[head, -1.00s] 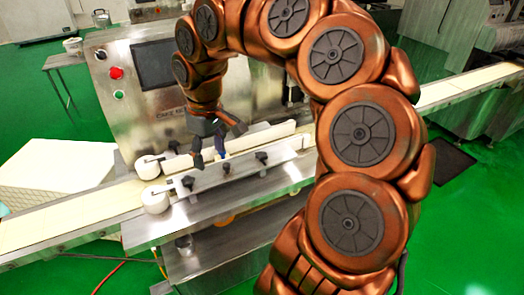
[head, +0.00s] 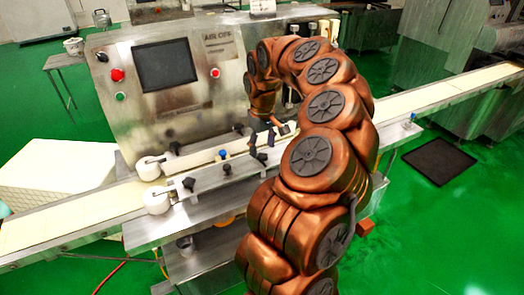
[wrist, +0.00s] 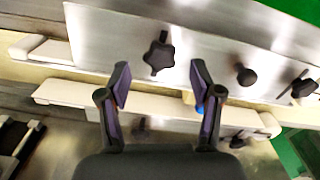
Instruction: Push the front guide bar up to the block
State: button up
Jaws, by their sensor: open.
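The front guide bar (head: 207,182) is a long, light bar with dark knobs along the near side of the belt, with a white round end at its left. A second, rear guide bar (head: 190,160) runs behind it, and a gap with belt shows between them at the left. My gripper (head: 262,150) is at the right part of the bars, pointing down. In the wrist view my gripper (wrist: 160,76) has its two fingers spread with nothing between them. A metal plate with a black star knob (wrist: 158,54) lies just beyond the fingertips; contact cannot be told. I cannot pick out the block.
The machine's upright panel with a dark screen (head: 165,65) stands behind the bars. A pale belt (head: 70,218) extends to the left and another stretch (head: 430,97) to the right. A steel shelf (head: 150,228) lies in front of the bars.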

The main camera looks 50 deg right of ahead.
aim_at(262, 158)
jog(key=shift+f, duration=1.35)
grip_shut()
jog(key=shift+a, duration=0.1)
